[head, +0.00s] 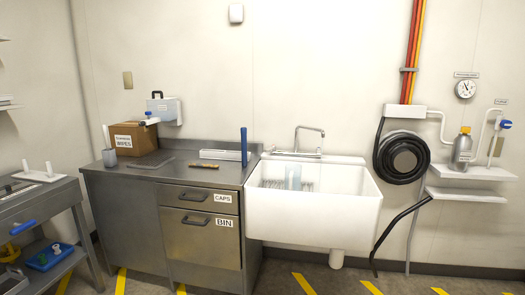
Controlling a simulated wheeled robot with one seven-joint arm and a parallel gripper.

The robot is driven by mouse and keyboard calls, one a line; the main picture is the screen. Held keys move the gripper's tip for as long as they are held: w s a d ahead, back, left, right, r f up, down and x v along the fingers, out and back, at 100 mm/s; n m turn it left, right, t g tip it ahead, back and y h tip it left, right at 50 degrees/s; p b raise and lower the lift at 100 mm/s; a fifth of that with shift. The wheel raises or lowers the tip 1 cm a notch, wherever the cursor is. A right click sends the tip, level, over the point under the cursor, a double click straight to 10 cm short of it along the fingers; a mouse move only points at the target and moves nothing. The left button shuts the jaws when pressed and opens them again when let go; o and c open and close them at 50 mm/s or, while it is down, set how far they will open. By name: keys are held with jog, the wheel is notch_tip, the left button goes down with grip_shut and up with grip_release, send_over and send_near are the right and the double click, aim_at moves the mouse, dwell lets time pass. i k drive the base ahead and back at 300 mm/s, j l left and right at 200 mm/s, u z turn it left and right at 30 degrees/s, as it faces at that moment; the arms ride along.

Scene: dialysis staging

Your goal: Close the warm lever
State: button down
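No lever carries a readable "warm" label. A small blue lever handle (505,124) sits on white pipework on the wall at the far right, under a small label too small to read. A tap (309,138) with a curved spout stands at the back of the white sink (312,222); small parts at its base may be handles, too small to tell their position. I cannot tell which of these is the warm lever, or whether it is open. My gripper is not in view.
A steel counter (190,172) with CAPS and BIN drawers stands left of the sink. A wipes box (133,138) is on it. A coiled black hose (402,157) and a shelf (472,173) with a grey bottle (462,148) are at right. Yellow stripes mark the floor.

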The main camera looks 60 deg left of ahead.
aim_at(273, 148)
jog(key=u, duration=1.7)
jog(key=i+j+u, duration=0.1)
jog(key=j, duration=0.25)
jog(key=i+j+u, duration=0.15)
jog(key=j, duration=0.15)
jog(key=i+j+u, duration=0.1)
jog(key=j, duration=0.25)
jog(key=i+j+u, duration=0.1)
jog(key=i+j, duration=0.1)
jog(key=j, duration=0.1)
